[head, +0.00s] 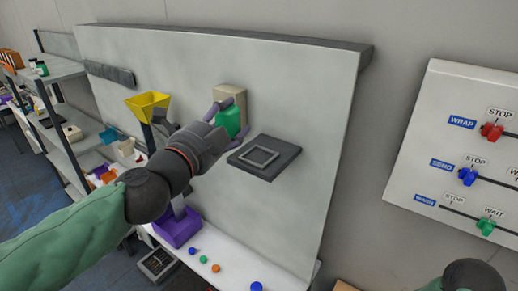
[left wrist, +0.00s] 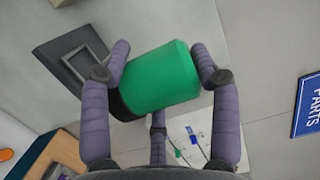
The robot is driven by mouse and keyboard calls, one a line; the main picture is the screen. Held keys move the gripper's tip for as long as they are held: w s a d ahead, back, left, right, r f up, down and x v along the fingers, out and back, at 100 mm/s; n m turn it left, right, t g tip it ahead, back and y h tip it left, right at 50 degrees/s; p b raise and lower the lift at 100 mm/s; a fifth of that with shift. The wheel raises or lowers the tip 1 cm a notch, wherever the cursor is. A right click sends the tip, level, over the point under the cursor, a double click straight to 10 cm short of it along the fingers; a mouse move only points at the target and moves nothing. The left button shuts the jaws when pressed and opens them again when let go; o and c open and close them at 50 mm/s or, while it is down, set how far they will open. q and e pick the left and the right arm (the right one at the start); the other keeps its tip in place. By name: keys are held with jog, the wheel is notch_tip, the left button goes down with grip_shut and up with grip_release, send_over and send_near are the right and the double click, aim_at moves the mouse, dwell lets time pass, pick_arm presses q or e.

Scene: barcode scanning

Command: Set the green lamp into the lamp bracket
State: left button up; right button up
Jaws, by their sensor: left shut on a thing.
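The green lamp (head: 228,122) is a green cylinder, in the left wrist view (left wrist: 158,78) tilted, with a dark end at its lower left. My left gripper (head: 228,109) is shut on it, with fingers on both sides, in front of the upright grey panel. A beige block (head: 238,93) is on the panel just behind the lamp, partly hidden by it and the gripper. A dark square plate with a raised square frame (head: 251,164) is on the panel to the lower right. I cannot tell which one is the lamp bracket. My right gripper is out of view.
Several coloured caps (head: 203,259) lie on the white ledge. A board with coloured sliders (head: 468,176) hangs at right. The panel right of the dark plate is bare.

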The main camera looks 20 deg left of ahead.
aim_at(238, 122)
pick_arm(q)
jog(key=shift+w+d+f, duration=0.15)
jog(key=shift+w+f, duration=0.2)
jog(key=shift+w, duration=0.4)
jog(key=shift+w+d+f, duration=0.15)
jog(key=shift+w+f, duration=0.15)
jog(key=shift+w, duration=0.3)
jog(key=shift+w+d+f, duration=0.1)
jog(key=shift+w+f, duration=0.15)
jog(key=shift+w, duration=0.35)
jog(key=w+f+b, duration=0.2)
jog(key=w+d+f+b, duration=0.1)
jog(key=w+f+b, duration=0.1)
jog(key=w, duration=0.1)
jog(key=w+f+b, duration=0.2)
jog(key=w, duration=0.1)
jog(key=shift+w+d+f+b, duration=0.1)
jog(key=shift+d+f+b, duration=0.25)
jog(key=shift+d+b, duration=0.05)
jog(key=shift+w+d+f+b, duration=0.1)
jog(key=shift+w+f+b, duration=0.2)
jog(key=shift+w+f, duration=0.35)
jog(key=shift+f, duration=0.1)
jog(key=shift+f+b, duration=1.35)
jog(key=shift+f, duration=0.1)
